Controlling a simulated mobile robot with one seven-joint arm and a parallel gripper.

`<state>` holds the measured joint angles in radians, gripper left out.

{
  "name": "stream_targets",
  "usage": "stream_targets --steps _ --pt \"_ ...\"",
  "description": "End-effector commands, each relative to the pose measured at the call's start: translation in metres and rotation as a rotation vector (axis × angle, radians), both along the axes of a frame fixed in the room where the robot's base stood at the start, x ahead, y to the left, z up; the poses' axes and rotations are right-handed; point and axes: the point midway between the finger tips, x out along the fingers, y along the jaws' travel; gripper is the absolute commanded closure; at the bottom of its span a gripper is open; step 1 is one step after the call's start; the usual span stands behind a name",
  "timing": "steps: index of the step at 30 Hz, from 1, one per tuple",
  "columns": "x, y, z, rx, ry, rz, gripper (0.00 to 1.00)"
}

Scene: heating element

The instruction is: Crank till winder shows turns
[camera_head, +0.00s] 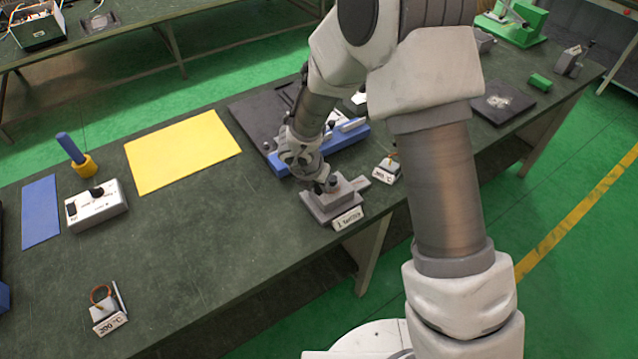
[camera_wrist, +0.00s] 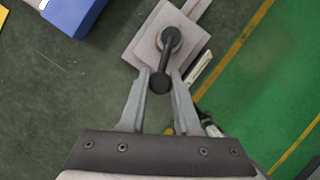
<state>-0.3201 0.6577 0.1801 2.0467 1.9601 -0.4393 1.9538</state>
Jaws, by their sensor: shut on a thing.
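The winder (camera_head: 325,208) is a grey block near the front edge of the table, with a white label card (camera_head: 348,218) at its front. In the wrist view its square top (camera_wrist: 187,32) carries a dark crank (camera_wrist: 168,55), with its hub on the block and its knob end pointing toward my gripper. My gripper (camera_wrist: 161,80) is shut on the crank's knob, one finger on each side. In the head view my gripper (camera_head: 327,186) is directly over the winder and hides most of the crank. The label's small text is hard to read.
A blue fixture (camera_head: 350,135) lies just behind the winder. A small labelled block (camera_head: 387,171) stands close to its right. A white box with dark knobs (camera_head: 96,204), a yellow mat (camera_head: 183,151) and a 200 °C block (camera_head: 106,313) are left. The table between is clear.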

Motion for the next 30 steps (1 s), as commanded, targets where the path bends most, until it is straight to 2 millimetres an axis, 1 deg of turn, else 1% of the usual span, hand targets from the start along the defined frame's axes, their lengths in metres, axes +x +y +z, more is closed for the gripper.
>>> stream_targets --steps 7,8,12,13,20,23,26,29,30 --pt "0.001 0.001 0.001 0.002 -0.003 0.003 1.00" --pt "0.001 0.001 0.001 0.002 -0.003 0.004 0.68" --pt "0.001 0.001 0.001 0.001 -0.003 0.003 0.42" --pt "0.001 0.001 0.001 0.001 -0.003 0.003 0.39" --pt "0.001 0.000 0.000 0.001 -0.001 0.003 0.39" --pt "0.000 0.000 0.003 0.001 -0.001 0.003 0.39" --pt "-0.003 0.002 0.013 0.001 -0.004 0.003 0.39" --pt "-0.008 0.004 0.029 0.002 -0.004 0.002 0.39" --pt "-0.011 0.005 0.037 0.002 -0.005 0.002 0.39"
